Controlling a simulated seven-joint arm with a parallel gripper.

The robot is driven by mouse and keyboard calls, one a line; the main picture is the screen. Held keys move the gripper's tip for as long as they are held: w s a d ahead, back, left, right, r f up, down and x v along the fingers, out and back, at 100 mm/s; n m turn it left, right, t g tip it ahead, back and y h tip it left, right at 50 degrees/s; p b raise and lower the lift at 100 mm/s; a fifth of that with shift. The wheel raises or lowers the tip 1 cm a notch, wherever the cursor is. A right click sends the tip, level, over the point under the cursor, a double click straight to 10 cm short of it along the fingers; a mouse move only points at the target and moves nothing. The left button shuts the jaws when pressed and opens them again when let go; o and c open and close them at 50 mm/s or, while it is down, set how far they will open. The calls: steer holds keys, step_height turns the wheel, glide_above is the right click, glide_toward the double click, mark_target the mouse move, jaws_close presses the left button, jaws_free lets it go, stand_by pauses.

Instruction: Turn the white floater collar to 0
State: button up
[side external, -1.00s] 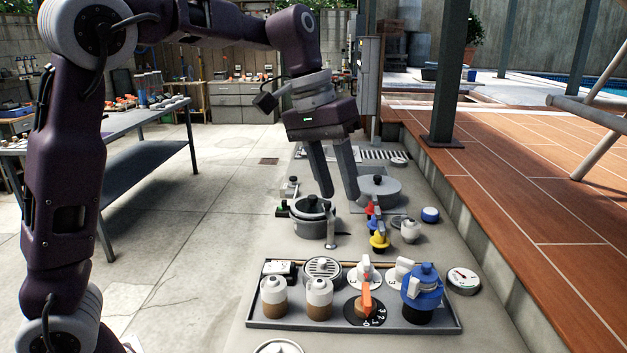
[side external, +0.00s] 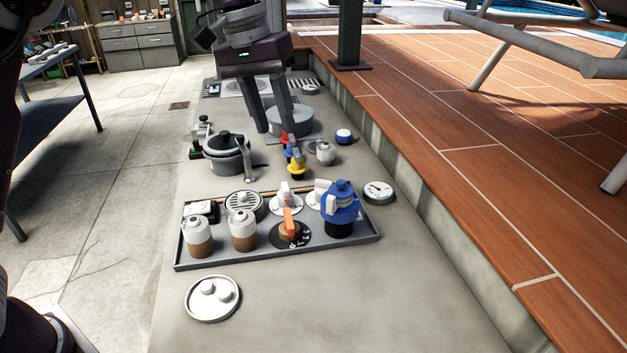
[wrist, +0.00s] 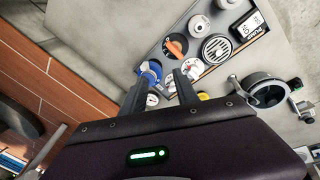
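In the side view a shallow grey tray (side external: 366,240) holds white dials: one with a white knob (side external: 285,196), another (side external: 316,199) partly behind a blue-topped device (side external: 342,203). Two white-topped brown jars (side external: 197,236) (side external: 243,231) stand at its left. I cannot tell for certain which white part is the floater collar; the settings are too small to read. My gripper (side external: 275,130) is open and empty above the slab behind the tray, near small coloured valves. The wrist view shows its spread fingers (wrist: 160,80) and the white knob dial (wrist: 192,68) beside them.
An orange pointer (side external: 288,222) sits on a black dial in the tray. A grey pot (side external: 226,147), coloured valves (side external: 296,168) and a white jar (side external: 325,152) stand behind the tray. A gauge (side external: 378,192) is to its right.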

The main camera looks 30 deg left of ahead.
steer(key=w+d+f, duration=0.3)
steer(key=w+f, duration=0.1)
steer(key=m+g+y, duration=0.1)
steer(key=y, duration=0.1)
glide_above(331, 197)
step_height(331, 197, down, 6)
steer(key=shift+f, duration=0.25)
step_height(331, 197, down, 7)
steer(key=shift+r, duration=0.1)
jaws_close()
